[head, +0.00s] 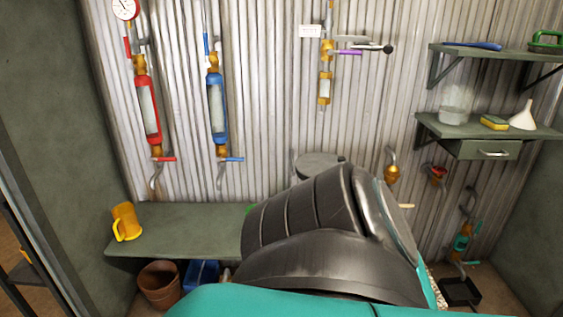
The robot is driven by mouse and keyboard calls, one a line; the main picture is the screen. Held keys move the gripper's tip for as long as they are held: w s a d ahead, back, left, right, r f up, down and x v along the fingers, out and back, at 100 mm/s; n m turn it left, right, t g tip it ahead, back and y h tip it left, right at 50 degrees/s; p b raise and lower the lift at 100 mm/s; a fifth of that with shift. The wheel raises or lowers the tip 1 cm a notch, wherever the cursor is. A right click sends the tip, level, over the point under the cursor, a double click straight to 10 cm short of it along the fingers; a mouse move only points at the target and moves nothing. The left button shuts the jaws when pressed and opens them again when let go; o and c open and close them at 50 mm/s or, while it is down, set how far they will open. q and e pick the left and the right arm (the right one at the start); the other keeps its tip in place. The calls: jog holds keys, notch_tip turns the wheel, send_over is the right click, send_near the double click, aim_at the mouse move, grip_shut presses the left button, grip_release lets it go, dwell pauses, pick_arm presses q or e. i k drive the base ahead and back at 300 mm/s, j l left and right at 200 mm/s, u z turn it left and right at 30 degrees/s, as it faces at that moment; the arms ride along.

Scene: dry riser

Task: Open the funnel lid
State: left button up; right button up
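A grey round disc-like top (318,163) shows at the wall in the middle, just behind my dark arm link. It may be the funnel lid, but its lower part is hidden and I cannot tell how it is hinged. A white funnel (523,117) stands upside down on the lower right shelf, with no lid visible on it. My black and teal arm parts fill the lower middle of the view. Neither gripper shows.
A grey bench (190,226) along the wall bears an orange mug (125,222). A flowerpot (160,285) and a blue container (201,274) stand below. Red (146,108) and blue (216,108) sight tubes hang on the corrugated wall. The lower right shelf (455,128) has a drawer beneath.

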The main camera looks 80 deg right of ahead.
aim_at(308, 164)
jog(key=z, duration=2.85)
jog(key=u, duration=0.35)
jog(key=i+l+u, duration=0.55)
jog(key=u, duration=0.2)
